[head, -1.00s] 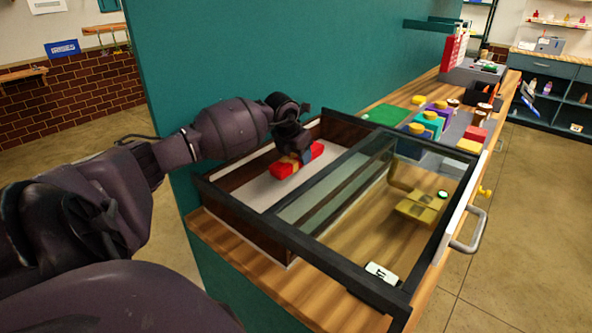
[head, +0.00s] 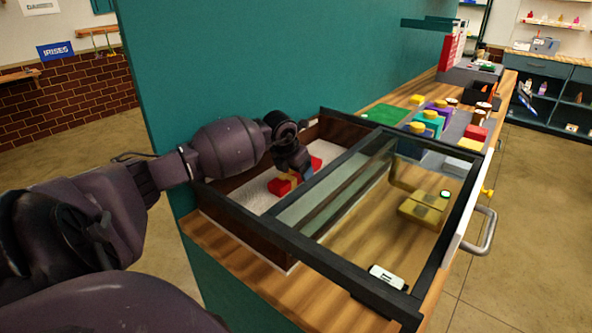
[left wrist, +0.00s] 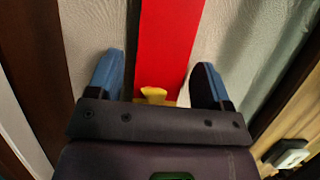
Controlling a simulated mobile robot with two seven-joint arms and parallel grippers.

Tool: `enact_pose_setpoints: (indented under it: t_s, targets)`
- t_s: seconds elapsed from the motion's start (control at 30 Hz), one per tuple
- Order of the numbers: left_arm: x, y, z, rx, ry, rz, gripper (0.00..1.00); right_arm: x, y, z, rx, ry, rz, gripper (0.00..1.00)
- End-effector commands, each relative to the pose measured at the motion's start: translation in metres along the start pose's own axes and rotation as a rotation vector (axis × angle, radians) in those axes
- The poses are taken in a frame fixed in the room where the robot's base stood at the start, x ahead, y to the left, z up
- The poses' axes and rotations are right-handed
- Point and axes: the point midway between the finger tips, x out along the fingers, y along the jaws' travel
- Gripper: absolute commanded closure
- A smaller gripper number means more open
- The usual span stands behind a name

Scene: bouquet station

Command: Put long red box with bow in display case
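The long red box (head: 279,187) with a yellow bow lies in the uncovered left part of the display case (head: 318,258), on its pale floor. It also shows in the left wrist view (left wrist: 168,45), with the yellow bow (left wrist: 153,95) close to the gripper's palm. My left gripper (head: 303,176) reaches down into the case over the box. In the left wrist view its two blue fingers stand apart, one on each side of the box, with small gaps visible. My arm and gripper hide part of the box in the head view. My right gripper is out of view.
Glass covers the case's right part, where a gold object (head: 425,207) shows. A dark frame surrounds the opening. Several colored boxes stand on the counter behind, near a green mat (head: 386,116). A teal wall (head: 250,70) rises along the left.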

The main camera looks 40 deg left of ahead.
Motion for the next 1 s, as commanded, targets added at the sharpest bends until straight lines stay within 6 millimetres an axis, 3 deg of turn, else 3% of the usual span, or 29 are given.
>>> enact_pose_setpoints:
  t_s: [0.27,1.0]
  targets:
    - [-0.008,0.000,0.002,0.000,-0.003,0.000,0.27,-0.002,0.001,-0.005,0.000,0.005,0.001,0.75]
    - [-0.105,0.000,0.002,0.001,-0.001,0.001,0.27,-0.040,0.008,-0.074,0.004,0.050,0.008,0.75]
